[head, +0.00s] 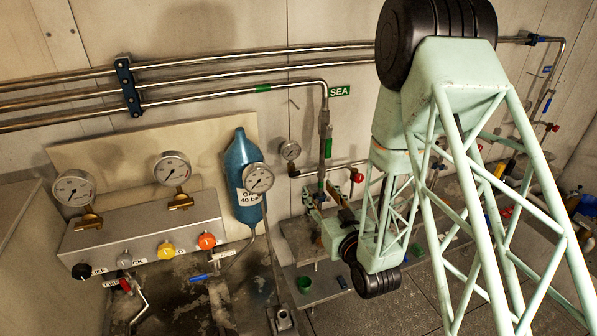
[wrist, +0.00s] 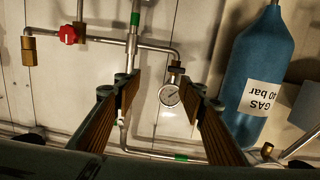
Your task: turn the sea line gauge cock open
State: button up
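The sea line is a steel pipe with a green band (head: 328,147) that drops down the wall below the green SEA sign (head: 339,91). A small round white-faced gauge (head: 290,150) stands on a short side branch left of it. In the wrist view, upside down, the gauge (wrist: 169,96) hangs from a dark fitting (wrist: 176,73) at the branch's end. That fitting may be the gauge cock; its handle position is too small to tell. My gripper (wrist: 158,92) is open, its fingers either side of the gauge in the picture, empty. In the head view my arm partly hides it.
A red valve handle (head: 357,176) is on the branch right of the sea line; it also shows in the wrist view (wrist: 68,34). A blue gas cylinder (head: 243,170) and a larger gauge (head: 258,178) stand left. A panel (head: 140,240) with coloured knobs is further left.

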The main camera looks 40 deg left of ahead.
aim_at(295, 175)
jog(key=shift+s+a+f+y+p, duration=0.15)
jog(key=shift+s+a+f+p, duration=0.1)
jog(key=shift+s, duration=0.25)
jog(key=shift+s+a+f+y+p, duration=0.15)
jog(key=shift+s+a+f+y, duration=0.05)
jog(key=shift+s, duration=0.35)
jog(key=shift+s+a+f+y+p, duration=0.15)
jog(key=shift+s+a+f+p, duration=0.1)
jog(key=shift+s, duration=0.25)
jog(key=shift+a, duration=0.1)
jog(key=shift+p+x, duration=1.35)
jog(key=shift+x, duration=5.45)
jog(key=shift+c, duration=0.9)
jog(key=c, duration=0.7)
